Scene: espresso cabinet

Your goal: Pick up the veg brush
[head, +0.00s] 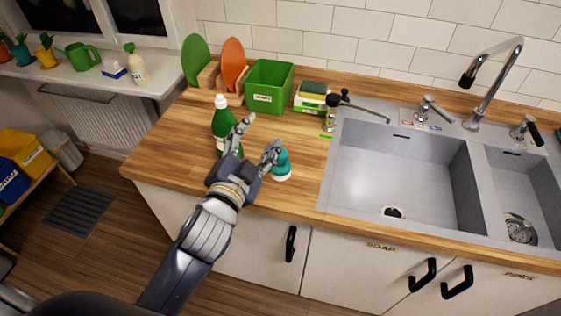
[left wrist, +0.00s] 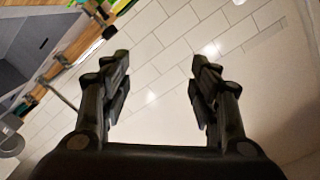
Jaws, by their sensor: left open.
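The veg brush (head: 282,168), a small teal-topped piece with a pale lower rim, stands on the wooden counter near its front edge, left of the sink. My left gripper (head: 257,137) is open, with its fingers spread over the counter just left of and behind the brush. The nearer finger partly overlaps the brush in the head view, and I cannot tell whether they touch. In the left wrist view the open fingers (left wrist: 160,82) have nothing between them but the tiled wall beyond. The brush is not visible there. My right gripper is not in view.
A green bottle (head: 222,122) stands close left of the gripper. A green bin (head: 268,88), sponges (head: 312,94) and cutting boards (head: 233,62) stand at the back. The sink (head: 400,178) lies right. Counter (head: 172,145) left of the bottle is clear.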

